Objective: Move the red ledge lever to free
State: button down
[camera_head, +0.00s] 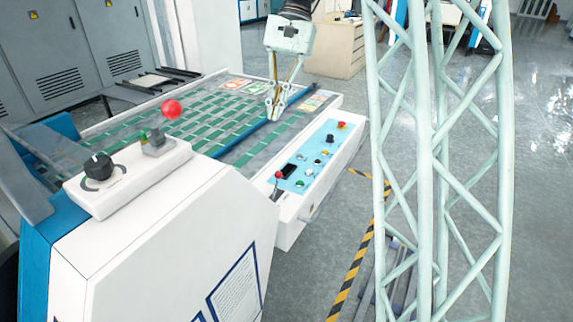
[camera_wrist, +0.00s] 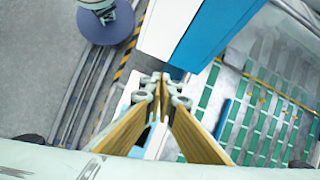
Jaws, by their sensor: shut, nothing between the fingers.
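A lever with a large red ball (camera_head: 172,109) rises from a small grey-green base on the white ledge (camera_head: 120,192) at the left in the head view. It leans to the upper right. My gripper (camera_head: 273,118) points down over the far part of the machine bed, to the right of the red ball and well apart from it. Its tan fingers meet at their tips in the wrist view (camera_wrist: 163,80), shut and empty. The red ball does not show in the wrist view.
A black dial (camera_head: 98,166) sits on the same ledge. A blue control panel (camera_head: 312,157) with buttons lies to the right, with a smaller red-knobbed lever (camera_head: 278,175) at its near end. A blue bar (camera_head: 245,137) crosses the green-patterned bed. A pale lattice column (camera_head: 440,160) stands at right.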

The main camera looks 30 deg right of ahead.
jog(key=w+d+f+m+y+p, duration=0.2)
jog(key=w+d+f, duration=0.3)
jog(key=d+f, duration=0.4)
jog(key=w+d+f+m+g+y+p, duration=0.1)
jog(key=w+d+f+m+y+p, duration=0.2)
jog(key=w+d+f, duration=0.3)
jog(key=shift+w+d+f+g+p, duration=0.25)
jog(key=shift+d+f+p, duration=0.3)
jog(key=shift+d+f, duration=1.5)
jog(key=shift+a+f, duration=0.35)
jog(key=shift+a, duration=0.05)
jog(key=shift+s+a+f, duration=0.1)
jog(key=shift+a, duration=0.05)
jog(key=b+x, duration=0.1)
jog(key=x, duration=0.9)
jog(key=shift+s+a+r, duration=0.1)
jog(key=shift+s+a, duration=0.15)
jog(key=shift+a, duration=0.3)
jog(key=shift+s+a+r, duration=0.1)
jog(key=shift+s+a, duration=0.1)
jog(key=shift+a, duration=0.4)
jog(key=shift+s+a, duration=0.25)
jog(key=shift+a, duration=0.35)
